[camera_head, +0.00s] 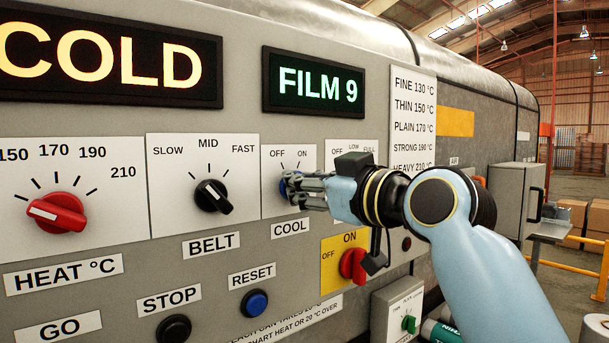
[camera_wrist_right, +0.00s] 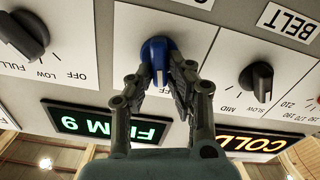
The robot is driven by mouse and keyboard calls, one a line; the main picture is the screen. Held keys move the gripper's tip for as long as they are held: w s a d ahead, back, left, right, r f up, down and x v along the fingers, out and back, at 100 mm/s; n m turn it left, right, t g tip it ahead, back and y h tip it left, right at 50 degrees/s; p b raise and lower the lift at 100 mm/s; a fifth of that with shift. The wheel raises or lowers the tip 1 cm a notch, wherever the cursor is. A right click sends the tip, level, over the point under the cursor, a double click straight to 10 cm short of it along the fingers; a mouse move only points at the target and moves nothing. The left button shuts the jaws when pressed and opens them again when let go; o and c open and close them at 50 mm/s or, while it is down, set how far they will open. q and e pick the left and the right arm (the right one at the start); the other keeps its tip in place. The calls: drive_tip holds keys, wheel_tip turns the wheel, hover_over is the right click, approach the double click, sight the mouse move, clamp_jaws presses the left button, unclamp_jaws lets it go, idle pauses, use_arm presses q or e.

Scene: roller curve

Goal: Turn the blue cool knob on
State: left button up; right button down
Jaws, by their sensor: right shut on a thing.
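The blue cool knob (camera_head: 283,188) sits on the grey control panel under the OFF and ON marks and above the COOL label (camera_head: 290,228). My right gripper (camera_head: 291,187) reaches it from the right in the head view and covers part of it. In the right wrist view, the blue knob (camera_wrist_right: 156,49) is between the fingers of my right gripper (camera_wrist_right: 162,72), which are shut on it. A white pointer line shows on the knob between the fingertips. Whether it lines up with OFF or ON is unclear. My left gripper is not in view.
The black belt knob (camera_head: 212,196) and red heat knob (camera_head: 56,212) are to the left. A red switch (camera_head: 353,264) on a yellow plate is below my right gripper. The blue reset button (camera_head: 254,303) is lower left. The display (camera_head: 312,82) reads FILM 9.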

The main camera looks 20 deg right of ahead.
drive_tip(key=shift+w+d+m+p, duration=0.1)
drive_tip(key=shift+d+m+p, duration=0.1)
drive_tip(key=shift+m+p, duration=1.6)
drive_tip(key=shift+w+d+m+p, duration=0.15)
drive_tip(key=shift+m+p, duration=1.1)
drive_tip(key=shift+m, duration=0.95)
drive_tip(key=shift+s, duration=0.1)
drive_tip(key=c, duration=1.3)
unclamp_jaws()
drive_tip(key=shift+s, duration=0.1)
drive_tip(key=v, duration=1.2)
